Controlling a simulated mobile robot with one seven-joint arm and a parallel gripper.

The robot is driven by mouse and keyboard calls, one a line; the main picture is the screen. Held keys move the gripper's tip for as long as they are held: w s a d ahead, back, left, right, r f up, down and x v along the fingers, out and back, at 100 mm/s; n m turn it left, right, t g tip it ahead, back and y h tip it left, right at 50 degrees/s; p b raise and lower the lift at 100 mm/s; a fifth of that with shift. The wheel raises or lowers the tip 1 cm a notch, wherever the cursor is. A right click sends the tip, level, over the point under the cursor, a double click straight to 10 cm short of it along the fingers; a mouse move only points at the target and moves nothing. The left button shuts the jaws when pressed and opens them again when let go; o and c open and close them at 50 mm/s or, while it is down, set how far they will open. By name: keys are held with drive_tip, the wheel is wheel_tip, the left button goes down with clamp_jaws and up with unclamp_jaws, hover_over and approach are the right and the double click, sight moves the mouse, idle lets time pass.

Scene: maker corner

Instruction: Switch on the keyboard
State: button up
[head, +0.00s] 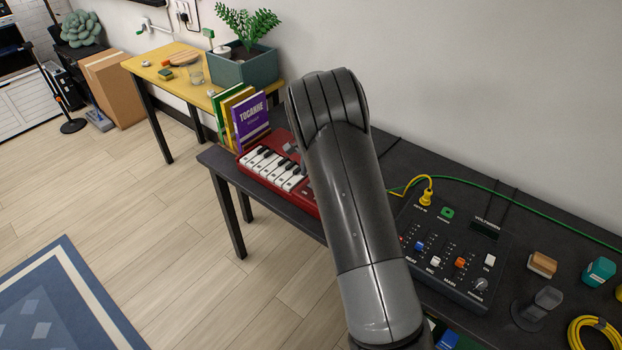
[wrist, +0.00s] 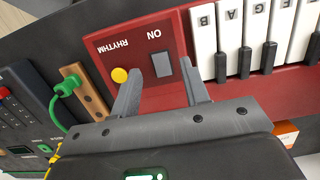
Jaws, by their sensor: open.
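The red keyboard (head: 283,166) lies on the dark table, its right part hidden behind my arm in the head view. The wrist view shows the keyboard's red end panel (wrist: 145,42) upside down, with a grey switch (wrist: 162,67) marked ON, a yellow knob (wrist: 120,75) marked RHYTHM, and white and black keys (wrist: 255,40) to the right. My gripper (wrist: 162,88) is open and empty over this panel. The grey switch lies between the fingers, just past their tips. I cannot tell whether the fingers touch the panel. In the head view my arm hides the gripper.
A black mixer (head: 455,245) with a yellow plug and a green cable stands to the right. Books (head: 243,115) stand behind the keyboard's left end. A wooden block (wrist: 83,90) with a green plug lies left of the keyboard in the wrist view.

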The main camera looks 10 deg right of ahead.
wheel_tip(320, 180, up, 8)
drive_tip(key=shift+w+d+f, duration=0.15)
drive_tip(key=shift+w+d, duration=0.2)
drive_tip(key=s+d+r+n+t, duration=0.2)
drive_tip(key=s+r, duration=0.7)
drive_tip(key=s+d+r+n+t, duration=0.1)
drive_tip(key=s+d+r+n, duration=0.1)
drive_tip(key=s+r, duration=0.7)
drive_tip(key=s+n+t+h, duration=0.1)
drive_tip(key=s+n+t, duration=0.2)
drive_tip(key=s, duration=1.8)
drive_tip(key=shift+s+d+r+n+t, duration=0.15)
drive_tip(key=shift+s+d+n+t, duration=0.25)
drive_tip(key=shift+n, duration=0.6)
drive_tip(key=shift+w, duration=0.1)
drive_tip(key=shift+c, duration=0.3)
